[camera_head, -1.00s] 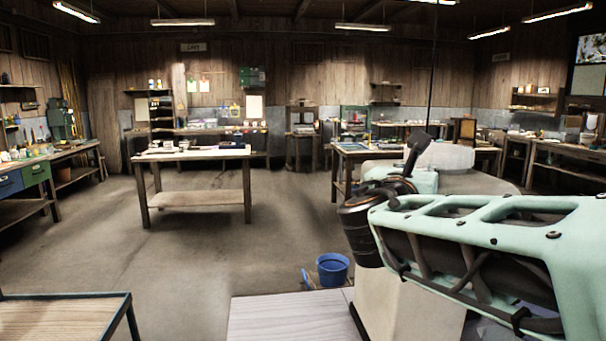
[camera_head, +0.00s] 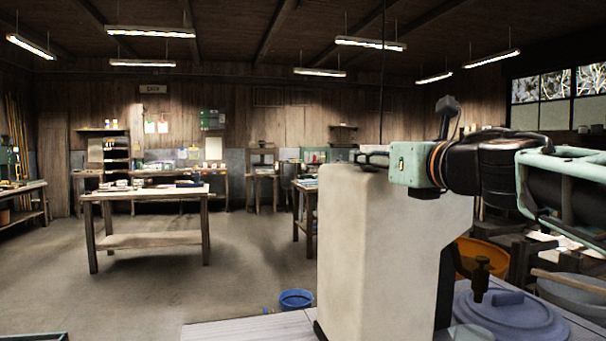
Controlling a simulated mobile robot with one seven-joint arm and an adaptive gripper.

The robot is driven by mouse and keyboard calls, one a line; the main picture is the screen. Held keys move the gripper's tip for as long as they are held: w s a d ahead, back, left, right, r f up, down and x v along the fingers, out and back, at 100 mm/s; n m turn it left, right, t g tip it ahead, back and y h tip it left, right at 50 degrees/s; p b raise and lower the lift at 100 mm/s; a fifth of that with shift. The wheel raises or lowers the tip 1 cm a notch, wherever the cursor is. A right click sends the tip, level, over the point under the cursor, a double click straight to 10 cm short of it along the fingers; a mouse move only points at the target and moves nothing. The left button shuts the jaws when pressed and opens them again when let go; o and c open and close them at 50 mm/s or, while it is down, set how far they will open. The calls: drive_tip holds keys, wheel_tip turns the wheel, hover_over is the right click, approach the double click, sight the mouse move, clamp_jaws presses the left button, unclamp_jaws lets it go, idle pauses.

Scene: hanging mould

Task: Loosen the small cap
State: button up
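I cannot make out a small cap in the head view. A tall pale block (camera_head: 365,250) stands in front of me, right of centre. A thin dark line runs from the ceiling down towards its top; whether it is fixed to the block is unclear. My arm comes in from the right, with its green wrist part (camera_head: 408,166) at the block's upper right. The dark end that seems to be my gripper (camera_head: 372,158) is at the block's top edge. It is small and partly hidden, so its fingers and any contact cannot be told.
A purplish-blue lid (camera_head: 505,318) with a handle, an orange tub (camera_head: 478,253) and a pale tub (camera_head: 578,298) are at the lower right. A blue bucket (camera_head: 296,300) stands on the floor. A wooden table (camera_head: 150,240) is farther back at the left, with open floor before it.

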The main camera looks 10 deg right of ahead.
drive_tip(key=shift+n+g+y, duration=0.5)
drive_tip(key=shift+n+y, duration=0.8)
drive_tip(key=shift+y, duration=0.9)
drive_tip(key=shift+n+g+y, duration=0.4)
drive_tip(key=shift+n+y, duration=0.2)
drive_tip(key=shift+y, duration=0.2)
drive_tip(key=shift+n+g+y+p, duration=0.75)
drive_tip(key=shift+n+y, duration=0.15)
drive_tip(key=shift+y, duration=0.4)
drive_tip(key=o, duration=1.2)
drive_tip(key=shift+c, duration=0.2)
drive_tip(key=v, duration=1.2)
